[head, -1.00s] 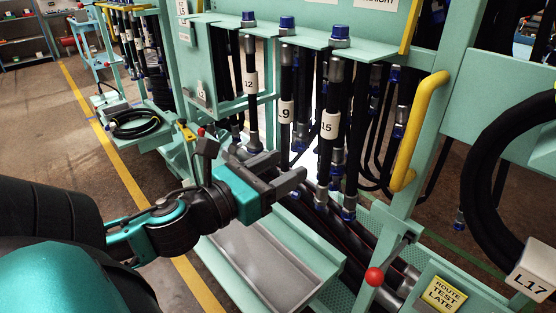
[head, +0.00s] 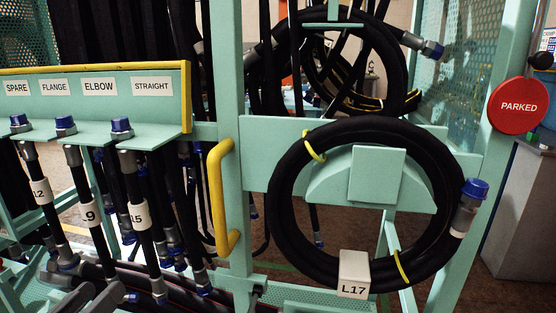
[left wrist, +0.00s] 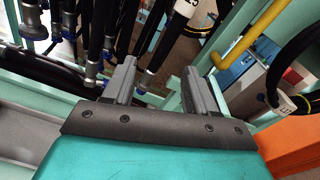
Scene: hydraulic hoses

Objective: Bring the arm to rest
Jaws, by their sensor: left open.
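My left gripper (left wrist: 160,85) shows in the left wrist view with its two grey fingers apart. Nothing is gripped between them; hanging hoses show beyond. In the head view only parts of the grey fingers (head: 88,285) show at the lower left edge, below the labelled hoses, and the rest of the arm is out of frame. Whether the fingers touch a hose cannot be told. My right gripper is in neither view.
Labelled hoses (head: 138,215) with blue caps hang from a green rack at the left. A yellow handle (head: 222,200) stands on a post. A coiled hose tagged L17 (head: 288,215) hangs at centre right. A red PARKED disc (head: 518,106) is at the far right.

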